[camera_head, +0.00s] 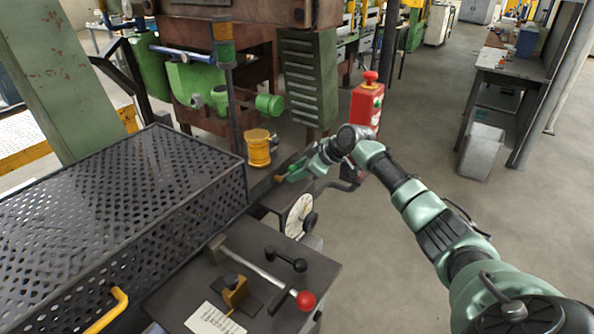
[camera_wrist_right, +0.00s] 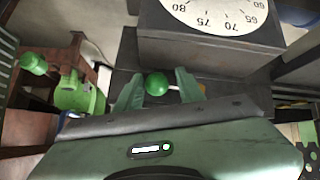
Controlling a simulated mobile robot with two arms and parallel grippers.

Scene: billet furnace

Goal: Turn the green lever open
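The green lever shows as a round green ball knob (camera_wrist_right: 157,84) in the right wrist view. In the head view the green knob (camera_head: 293,168) is small, near the gripper's tip beside the dial box. My right gripper (camera_head: 291,174) reaches in from the right. In the right wrist view its two fingers (camera_wrist_right: 159,88) stand apart on either side of the knob, with a visible gap at each side. The lever's shaft is mostly hidden. My left gripper is not in view.
A dial box (camera_head: 297,214) stands just in front of the gripper. A red-knobbed lever (camera_head: 306,300) lies on the near panel. A yellow cylinder (camera_head: 258,148) and a perforated metal cover (camera_head: 120,210) are to the left. A red button post (camera_head: 366,104) stands behind. Open floor lies right.

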